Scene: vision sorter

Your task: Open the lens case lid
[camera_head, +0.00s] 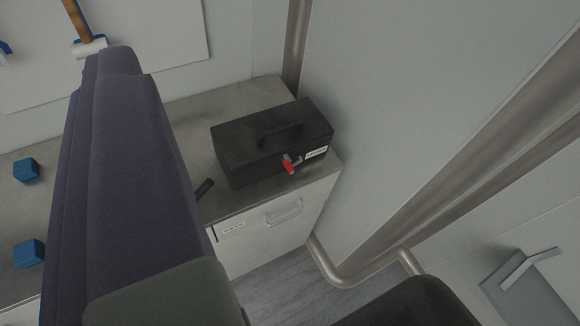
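The lens case (272,143) is a black box with a carry handle on top. It sits at the right end of a grey counter, close to the corner. Its lid (266,128) looks shut. A red latch (289,164) and a small white label (316,153) are on its front face. The lettering on the label is too small to read. My gripper does not show in this view.
A purple padded shape like a seat back (130,190) blocks much of the left. Two blue cubes (27,170) (29,252) and a small dark object (204,188) lie on the counter (215,208). A drawer handle (284,212) sticks out below. Metal rails (470,165) run at right.

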